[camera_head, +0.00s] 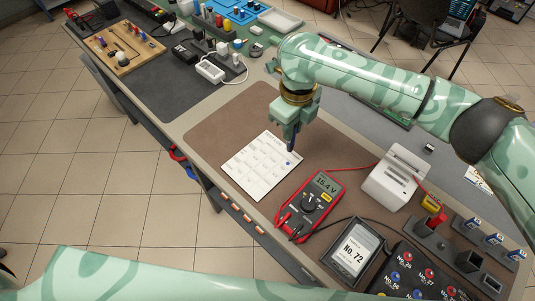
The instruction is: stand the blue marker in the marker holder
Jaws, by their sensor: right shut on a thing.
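My right gripper (293,122) is shut on the blue marker (292,142). The marker points downward over the right part of a white printed sheet (251,182). A small blue mark shows on the sheet just below the tip; I cannot tell whether the tip touches the sheet. The upper part of the marker is hidden by the fingers. A dark block with a red piece in it (429,228) stands at the right and may be the marker holder, but I cannot tell for sure. My left arm crosses the bottom edge; its gripper is out of view.
A red multimeter (310,203) with leads lies right of the sheet. A white printer-like box (396,179), a display reading No. 72 (354,249) and a dark panel with coloured knobs (412,278) stand farther right. The brown mat (232,127) is clear behind the sheet.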

